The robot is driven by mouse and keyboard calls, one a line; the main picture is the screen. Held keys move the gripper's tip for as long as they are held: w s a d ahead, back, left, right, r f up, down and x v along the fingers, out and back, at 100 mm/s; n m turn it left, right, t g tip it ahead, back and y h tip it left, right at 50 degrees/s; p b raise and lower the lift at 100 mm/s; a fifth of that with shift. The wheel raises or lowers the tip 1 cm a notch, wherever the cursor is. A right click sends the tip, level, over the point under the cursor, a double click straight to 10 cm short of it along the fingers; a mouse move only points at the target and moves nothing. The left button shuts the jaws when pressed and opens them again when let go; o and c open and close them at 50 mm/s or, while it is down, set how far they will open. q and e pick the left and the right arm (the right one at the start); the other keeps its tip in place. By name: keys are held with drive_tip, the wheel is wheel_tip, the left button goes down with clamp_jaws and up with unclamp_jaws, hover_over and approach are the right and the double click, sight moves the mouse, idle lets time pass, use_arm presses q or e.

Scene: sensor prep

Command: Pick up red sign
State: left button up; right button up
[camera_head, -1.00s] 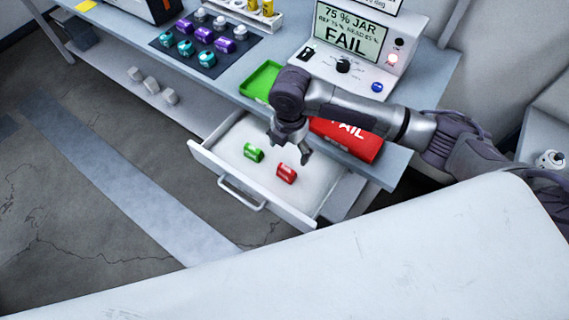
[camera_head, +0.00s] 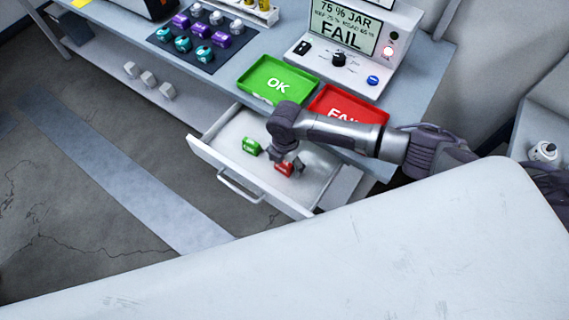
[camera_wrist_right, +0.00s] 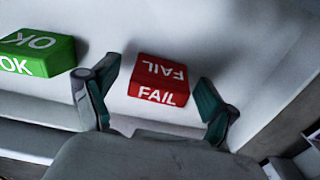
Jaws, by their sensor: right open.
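The red sign (camera_head: 284,168), marked FAIL, lies in the open white drawer (camera_head: 314,172). In the right wrist view the red sign (camera_wrist_right: 159,82) sits between the two open fingers of my right gripper (camera_wrist_right: 157,100), with a gap on each side. In the head view my right gripper (camera_head: 286,164) is low in the drawer, right over the red sign, and partly hides it. My left gripper is not in view.
A green OK sign (camera_head: 251,146) lies left of the red one in the drawer; it also shows in the wrist view (camera_wrist_right: 36,54). On the bench above are a green OK tray (camera_head: 257,91), a red FAIL tray (camera_head: 366,107) and a test device (camera_head: 375,62) reading FAIL.

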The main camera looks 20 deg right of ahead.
drive_tip(key=c, duration=1.2)
drive_tip(key=shift+c, duration=0.2)
drive_tip(key=shift+r, duration=0.1)
